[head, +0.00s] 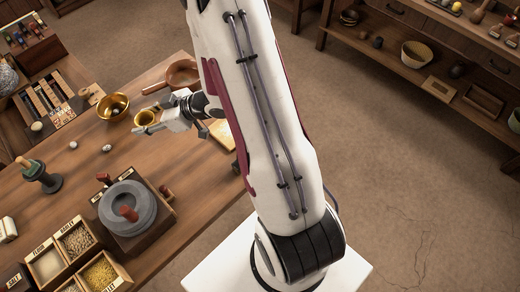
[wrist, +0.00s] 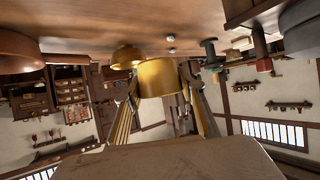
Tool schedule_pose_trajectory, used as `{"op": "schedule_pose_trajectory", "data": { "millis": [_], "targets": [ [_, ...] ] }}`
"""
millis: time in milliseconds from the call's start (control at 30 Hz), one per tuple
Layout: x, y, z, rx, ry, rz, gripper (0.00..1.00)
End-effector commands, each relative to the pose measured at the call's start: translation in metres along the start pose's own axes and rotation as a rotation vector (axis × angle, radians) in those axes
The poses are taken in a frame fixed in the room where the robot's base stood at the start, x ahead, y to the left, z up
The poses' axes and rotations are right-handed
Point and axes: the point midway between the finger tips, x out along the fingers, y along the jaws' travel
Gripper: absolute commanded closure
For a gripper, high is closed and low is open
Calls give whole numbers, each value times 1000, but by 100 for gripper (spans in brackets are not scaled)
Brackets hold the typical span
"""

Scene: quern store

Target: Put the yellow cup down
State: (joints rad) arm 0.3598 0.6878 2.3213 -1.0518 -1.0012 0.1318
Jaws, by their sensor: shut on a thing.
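The cup looks upright. Its far side and the finger contacts are partly hidden. I cannot tell whether its base touches the table or hangs just above it.
A brass bowl (head: 113,106) stands just left of the cup, and a brown wooden bowl (head: 184,74) behind it. Two small pale stones (head: 107,148) lie in front. A grey quern (head: 127,208), a stamp (head: 42,178) and grain boxes (head: 48,265) stand nearer. Bare table lies between.

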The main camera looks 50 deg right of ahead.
Motion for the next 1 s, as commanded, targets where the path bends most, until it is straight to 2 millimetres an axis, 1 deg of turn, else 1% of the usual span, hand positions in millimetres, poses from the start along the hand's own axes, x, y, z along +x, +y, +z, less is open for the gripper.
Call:
{"op": "schedule_pose_trajectory", "data": {
  "millis": [200,467,767,1000],
  "targets": [
    [13,8,-13,46,2,87,83],
    [21,24,-21,109,1,201,83],
    [24,44,-26,183,0,336,83],
    [20,60,-26,244,1,448,83]
  ]
}}
